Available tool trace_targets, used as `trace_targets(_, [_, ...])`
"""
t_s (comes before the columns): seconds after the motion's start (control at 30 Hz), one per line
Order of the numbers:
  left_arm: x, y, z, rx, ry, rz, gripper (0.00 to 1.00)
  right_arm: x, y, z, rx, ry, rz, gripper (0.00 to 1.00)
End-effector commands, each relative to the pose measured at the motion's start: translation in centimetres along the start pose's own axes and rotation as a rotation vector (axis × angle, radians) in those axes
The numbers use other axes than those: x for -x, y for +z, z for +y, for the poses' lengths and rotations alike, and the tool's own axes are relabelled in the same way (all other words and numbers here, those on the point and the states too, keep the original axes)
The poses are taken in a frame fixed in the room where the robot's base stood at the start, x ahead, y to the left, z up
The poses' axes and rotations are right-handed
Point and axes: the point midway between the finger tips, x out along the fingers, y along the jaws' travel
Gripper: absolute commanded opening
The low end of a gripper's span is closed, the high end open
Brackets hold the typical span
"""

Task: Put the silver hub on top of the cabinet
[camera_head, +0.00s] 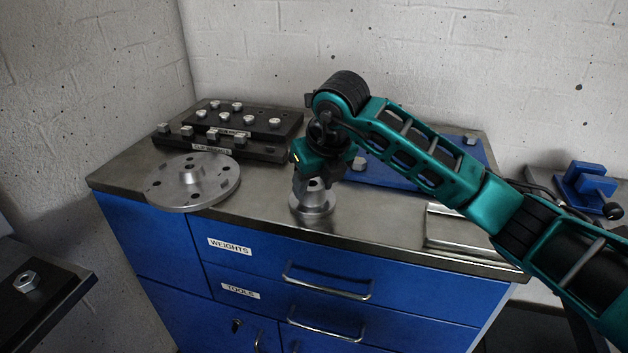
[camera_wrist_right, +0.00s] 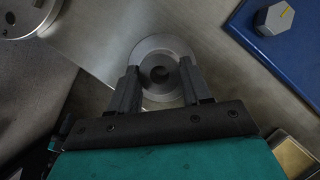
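The silver hub (camera_head: 312,206) is upright at the front middle of the cabinet top (camera_head: 385,226), with its wide flange down. Its base looks to be on the surface, though a very small gap cannot be ruled out. My right gripper (camera_head: 312,181) points down over it, with a finger on each side of the hub's narrower neck. In the right wrist view the hub (camera_wrist_right: 160,48) shows its round flange and centre hole between the two fingers (camera_wrist_right: 159,80), which appear closed against the neck. My left gripper is out of view.
A silver disc (camera_head: 193,181) with holes lies left of the hub. Behind it stands a dark stepped rack (camera_head: 285,138) with several bolts. A blue plate (camera_head: 385,177) lies behind my right arm. A flat metal piece (camera_head: 455,230) lies at right. Drawers (camera_head: 260,262) are shut.

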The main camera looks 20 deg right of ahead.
Motion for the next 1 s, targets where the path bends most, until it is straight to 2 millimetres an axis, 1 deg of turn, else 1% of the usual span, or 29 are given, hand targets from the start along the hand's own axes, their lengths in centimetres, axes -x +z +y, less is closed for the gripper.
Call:
trace_targets(0.03, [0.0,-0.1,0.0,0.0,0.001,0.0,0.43,0.0,0.0,0.0,0.0,0.0,0.001,0.54])
trace_targets(0.23, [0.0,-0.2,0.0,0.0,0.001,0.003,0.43,0.0,0.0,0.0,0.0,0.0,0.001,0.72])
trace_targets(0.47, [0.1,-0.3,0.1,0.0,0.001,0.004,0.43,0.1,0.0,0.0,0.0,0.0,0.001,0.72])
trace_targets(0.57, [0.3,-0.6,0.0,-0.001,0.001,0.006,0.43,0.6,0.2,0.0,0.0,0.0,0.001,0.72])
trace_targets(0.67, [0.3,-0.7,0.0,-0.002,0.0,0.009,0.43,1.9,0.2,0.0,0.002,0.001,-0.003,0.72])
trace_targets(1.0, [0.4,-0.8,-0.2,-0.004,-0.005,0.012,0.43,9.1,0.2,0.0,0.001,-0.001,-0.003,0.72])
